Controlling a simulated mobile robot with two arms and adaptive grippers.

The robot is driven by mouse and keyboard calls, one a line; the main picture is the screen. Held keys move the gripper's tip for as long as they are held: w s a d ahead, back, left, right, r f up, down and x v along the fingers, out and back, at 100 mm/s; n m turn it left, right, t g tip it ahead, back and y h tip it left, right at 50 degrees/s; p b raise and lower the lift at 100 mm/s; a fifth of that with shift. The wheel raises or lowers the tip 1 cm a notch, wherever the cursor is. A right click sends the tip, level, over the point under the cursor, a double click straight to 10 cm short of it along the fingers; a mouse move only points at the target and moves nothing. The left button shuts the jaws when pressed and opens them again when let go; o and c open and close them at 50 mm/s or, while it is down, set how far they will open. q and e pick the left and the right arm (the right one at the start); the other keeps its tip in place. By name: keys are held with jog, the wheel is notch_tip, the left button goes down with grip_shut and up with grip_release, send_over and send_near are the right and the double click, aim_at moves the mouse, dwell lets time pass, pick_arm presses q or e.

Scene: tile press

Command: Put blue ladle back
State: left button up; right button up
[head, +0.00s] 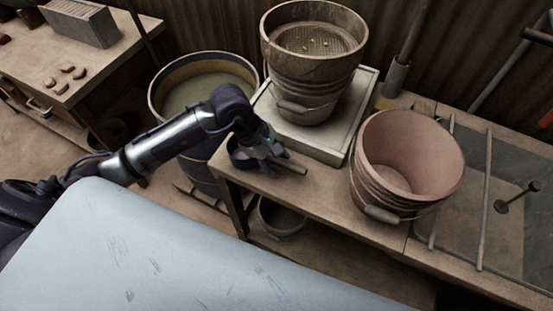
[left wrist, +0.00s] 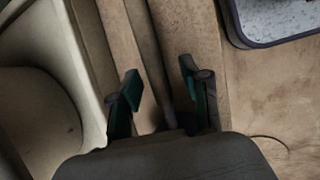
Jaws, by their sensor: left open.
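A dark blue round cup, which looks like the bowl of the blue ladle (head: 240,157), sits at the left end of the wooden bench. My left gripper (head: 279,160) is just right of it, low over the bench and partly covering it. In the left wrist view my left gripper (left wrist: 160,92) has its two fingers apart. A dark rod (left wrist: 148,45) runs between and beyond them; it may be the ladle's handle, but I cannot tell whether it touches the fingers. My right gripper is out of view.
A grey bucket (head: 309,80) stands on a pale square slab (head: 322,143) behind the gripper. A pinkish bucket (head: 405,160) stands to the right on the bench (head: 320,191). A barrel of murky liquid (head: 208,84) is on the left. A small bucket (head: 284,222) sits below.

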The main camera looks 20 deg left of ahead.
pick_arm(q)
jog(key=shift+r, duration=0.15)
jog(key=v, duration=1.2)
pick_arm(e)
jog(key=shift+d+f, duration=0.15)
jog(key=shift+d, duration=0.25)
pick_arm(q)
jog(key=shift+a, duration=0.1)
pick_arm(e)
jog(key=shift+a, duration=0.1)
